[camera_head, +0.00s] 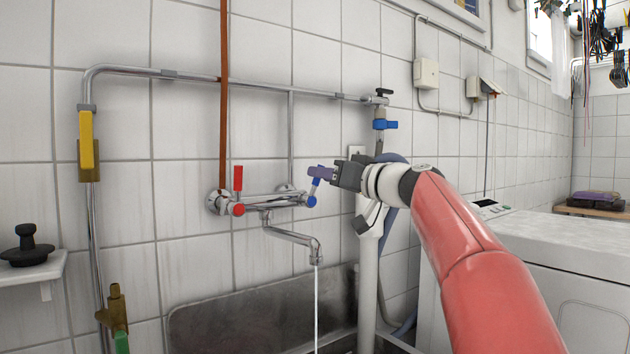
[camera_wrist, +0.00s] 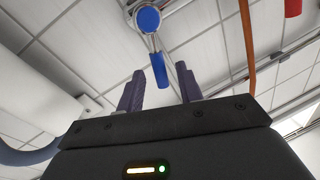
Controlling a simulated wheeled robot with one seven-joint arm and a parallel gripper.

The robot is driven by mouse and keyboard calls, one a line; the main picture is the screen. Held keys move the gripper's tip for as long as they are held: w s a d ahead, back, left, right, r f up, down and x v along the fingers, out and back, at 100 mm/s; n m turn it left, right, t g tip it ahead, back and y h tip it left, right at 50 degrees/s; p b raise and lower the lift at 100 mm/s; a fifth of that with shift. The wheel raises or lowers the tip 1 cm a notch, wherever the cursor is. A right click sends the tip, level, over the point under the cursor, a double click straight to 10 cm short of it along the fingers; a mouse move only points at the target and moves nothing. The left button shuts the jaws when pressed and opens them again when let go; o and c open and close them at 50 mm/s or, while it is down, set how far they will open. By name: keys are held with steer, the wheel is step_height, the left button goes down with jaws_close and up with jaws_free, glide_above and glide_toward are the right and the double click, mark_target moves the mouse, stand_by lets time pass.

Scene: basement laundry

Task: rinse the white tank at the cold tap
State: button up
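The wall tap (camera_head: 265,200) has a red lever (camera_head: 238,178) on its left and a blue lever (camera_head: 314,190) on its right. A thin stream of water (camera_head: 316,310) falls from its spout (camera_head: 315,252). My gripper (camera_head: 318,173) is at the blue lever. In the wrist view the two fingers of my gripper (camera_wrist: 158,75) stand apart, with the tip of the blue lever (camera_wrist: 160,70) showing between them. I cannot tell whether a finger touches the lever. I cannot make out the white tank in either view.
A sink (camera_head: 260,310) lies below the spout, its inside mostly cut off by the frame. A white standpipe (camera_head: 368,285) rises just right of it. A white machine (camera_head: 570,240) stands at the right. A shelf (camera_head: 30,272) with a black plunger-like object (camera_head: 27,246) is at the left.

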steer(key=shift+b+v, duration=0.35)
steer(key=shift+v, duration=1.45)
steer(key=shift+c, duration=0.5)
steer(key=shift+c, duration=1.3)
